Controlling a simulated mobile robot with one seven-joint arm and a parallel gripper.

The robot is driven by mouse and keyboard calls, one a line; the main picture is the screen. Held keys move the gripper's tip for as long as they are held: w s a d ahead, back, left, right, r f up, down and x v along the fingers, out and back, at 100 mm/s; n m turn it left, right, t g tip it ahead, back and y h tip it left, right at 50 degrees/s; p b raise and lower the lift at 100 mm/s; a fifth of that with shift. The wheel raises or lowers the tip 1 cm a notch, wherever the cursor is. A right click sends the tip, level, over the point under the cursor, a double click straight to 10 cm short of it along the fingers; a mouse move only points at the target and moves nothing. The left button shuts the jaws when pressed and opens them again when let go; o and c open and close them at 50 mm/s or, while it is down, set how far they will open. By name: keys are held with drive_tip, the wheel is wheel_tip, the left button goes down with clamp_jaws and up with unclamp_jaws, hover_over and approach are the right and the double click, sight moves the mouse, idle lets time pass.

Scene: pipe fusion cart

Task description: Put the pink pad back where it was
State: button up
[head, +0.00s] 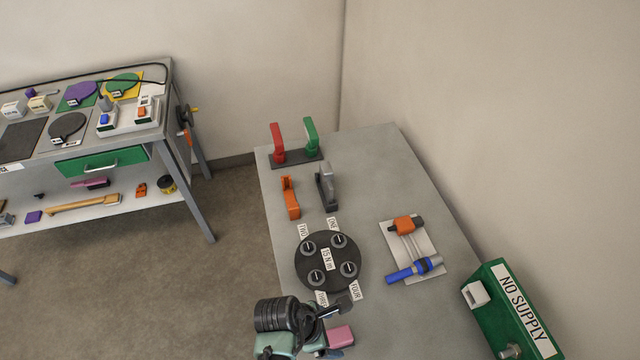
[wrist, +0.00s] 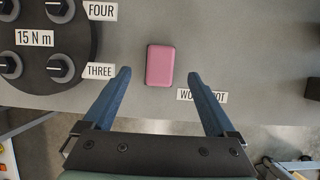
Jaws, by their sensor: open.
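In the head view the pink pad (head: 341,336) shows near the table's front, partly hidden by my arm. My gripper (wrist: 158,74) is open, with one blue finger to each side of the pad and clear gaps between. Nothing is held. A label (wrist: 186,96) beside the pad is partly covered by the right finger. A second, darker pink item (head: 91,183) lies on the left bench's lower shelf.
The round dark plate (head: 315,275) with several knobs stands behind my gripper. A white board (head: 397,238) with orange and blue tools lies to its right. A green "NO SUPPLY" box (head: 512,310) is at the right edge. The left bench (head: 180,160) stands across open floor.

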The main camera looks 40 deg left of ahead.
drive_tip(key=v, duration=0.7)
drive_tip(key=w+a+r+m+t+y, duration=0.3)
drive_tip(key=w+r+m+t, duration=0.35)
drive_tip(key=w+r, duration=0.9)
drive_tip(key=w+d+r+m+t+y, duration=0.1)
drive_tip(key=w+d+r+m+t, duration=0.2)
drive_tip(key=r, duration=0.5)
drive_tip(key=w+r+m+t+y, duration=0.1)
drive_tip(key=w+r+m, duration=0.25)
drive_tip(key=r, duration=0.45)
drive_tip(key=s+d+r+m+t, duration=0.1)
drive_tip(key=d+r+m+t, duration=0.3)
drive_tip(key=r, duration=0.8)
drive_tip(key=s+d+r+m+t, duration=0.1)
drive_tip(key=d+r+m+t, duration=0.3)
drive_tip(key=r, duration=0.8)
drive_tip(key=s+d+r+m+t+h, duration=0.1)
drive_tip(key=s+d+r+m+t, duration=0.1)
drive_tip(key=s+r, duration=0.3)
drive_tip(key=s+d+r+m+t+h, duration=0.1)
drive_tip(key=s+d+r+m+t, duration=0.2)
drive_tip(key=r, duration=0.7)
drive_tip(key=s+d+m, duration=0.1)
drive_tip(key=s+m, duration=0.1)
drive_tip(key=s, duration=0.1)
drive_tip(key=shift+m+h, duration=0.3)
drive_tip(key=shift+w+d, duration=0.1)
drive_tip(key=shift+d, duration=0.05)
